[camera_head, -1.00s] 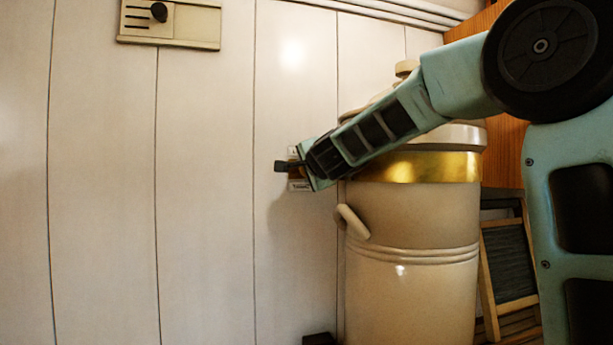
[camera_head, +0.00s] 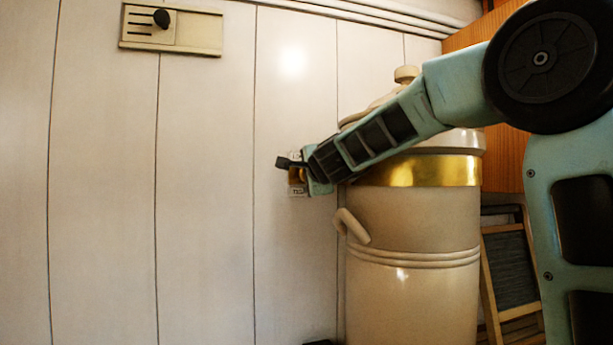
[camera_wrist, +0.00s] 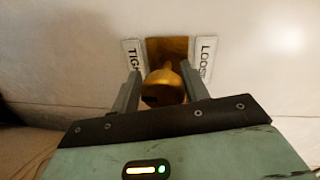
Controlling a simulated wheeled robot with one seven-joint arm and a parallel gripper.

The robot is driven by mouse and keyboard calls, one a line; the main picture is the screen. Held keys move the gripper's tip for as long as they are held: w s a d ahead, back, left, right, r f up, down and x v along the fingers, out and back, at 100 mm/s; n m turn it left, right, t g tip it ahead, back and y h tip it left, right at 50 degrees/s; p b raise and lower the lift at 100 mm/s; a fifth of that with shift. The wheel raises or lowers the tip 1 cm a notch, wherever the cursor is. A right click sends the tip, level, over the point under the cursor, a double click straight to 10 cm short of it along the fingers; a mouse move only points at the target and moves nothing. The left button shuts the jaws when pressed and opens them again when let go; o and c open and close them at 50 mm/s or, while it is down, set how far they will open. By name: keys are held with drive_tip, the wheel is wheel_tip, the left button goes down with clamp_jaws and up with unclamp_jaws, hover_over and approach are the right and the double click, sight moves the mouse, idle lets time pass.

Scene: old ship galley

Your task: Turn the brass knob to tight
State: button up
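The brass knob (camera_wrist: 163,88) stands out from a brass plate (camera_wrist: 168,48) on the white wall. In the wrist view a TIGHT label (camera_wrist: 133,58) is left of the plate and a LOOSE label (camera_wrist: 206,58) is right of it. My gripper (camera_wrist: 160,72) has one finger on each side of the knob, close against it, and looks shut on it. In the head view my gripper (camera_head: 290,168) is at the wall, tilted, and a bit of the brass knob (camera_head: 297,175) shows beside its dark finger. Much of the knob is hidden there.
A large cream crock (camera_head: 410,220) with a brass band and side handle stands right below my arm. A slider panel (camera_head: 170,30) is on the wall at upper left. A slate-like framed board (camera_head: 510,265) leans at lower right.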

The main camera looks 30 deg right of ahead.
drive_tip(key=shift+o, duration=0.8)
drive_tip(key=shift+r, duration=0.1)
drive_tip(key=shift+s+r, duration=0.1)
drive_tip(key=shift+s, duration=0.15)
drive_tip(key=p+v, duration=1.6)
drive_tip(key=v, duration=0.1)
drive_tip(key=shift+f, duration=0.25)
